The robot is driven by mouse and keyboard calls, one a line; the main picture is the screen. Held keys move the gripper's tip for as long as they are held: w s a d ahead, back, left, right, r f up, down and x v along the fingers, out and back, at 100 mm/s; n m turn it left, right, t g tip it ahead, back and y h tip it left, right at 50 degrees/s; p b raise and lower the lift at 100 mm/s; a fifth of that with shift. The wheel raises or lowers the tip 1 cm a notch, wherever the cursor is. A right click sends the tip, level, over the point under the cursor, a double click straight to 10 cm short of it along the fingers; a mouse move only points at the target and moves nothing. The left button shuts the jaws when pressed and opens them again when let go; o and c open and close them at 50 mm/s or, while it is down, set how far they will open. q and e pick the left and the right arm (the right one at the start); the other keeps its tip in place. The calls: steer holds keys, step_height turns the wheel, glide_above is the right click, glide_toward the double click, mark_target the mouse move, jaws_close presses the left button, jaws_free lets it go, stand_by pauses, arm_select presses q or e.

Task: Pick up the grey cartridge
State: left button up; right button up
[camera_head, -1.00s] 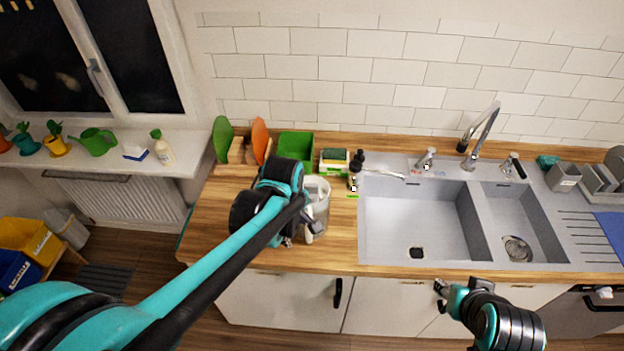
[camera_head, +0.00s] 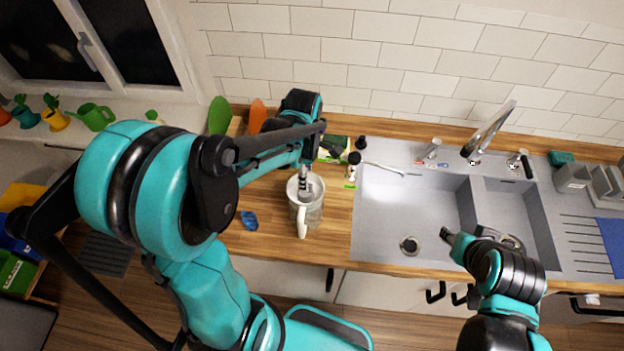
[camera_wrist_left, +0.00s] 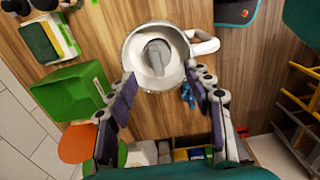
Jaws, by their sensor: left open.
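A white-rimmed jug (camera_head: 306,212) with a white handle stands on the wooden counter, left of the sink. In the left wrist view the jug (camera_wrist_left: 133,47) is seen from above. A grey piece that looks like the grey cartridge (camera_wrist_left: 156,57) sits inside it. My left gripper (camera_head: 304,186) points down over the jug. In the wrist view its fingers (camera_wrist_left: 162,76) are spread and empty, with their tips by the jug's near rim. The cartridge is mostly hidden in the head view. My right gripper (camera_head: 446,236) is over the sink's front area; its fingers are too small to read.
A blue item (camera_head: 249,220) lies left of the jug. A green box (camera_wrist_left: 72,98), a sponge stand (camera_wrist_left: 50,38) and small bottles (camera_head: 353,166) are behind it. The double sink (camera_head: 412,210) is to the right.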

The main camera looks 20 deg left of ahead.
arm_select(q)
steer(key=shift+w+f, duration=0.15)
steer(key=shift+f, duration=0.2)
steer(key=f, duration=0.7)
steer(key=shift+w+a, duration=0.1)
steer(key=shift+a, duration=0.1)
steer(key=c, duration=1)
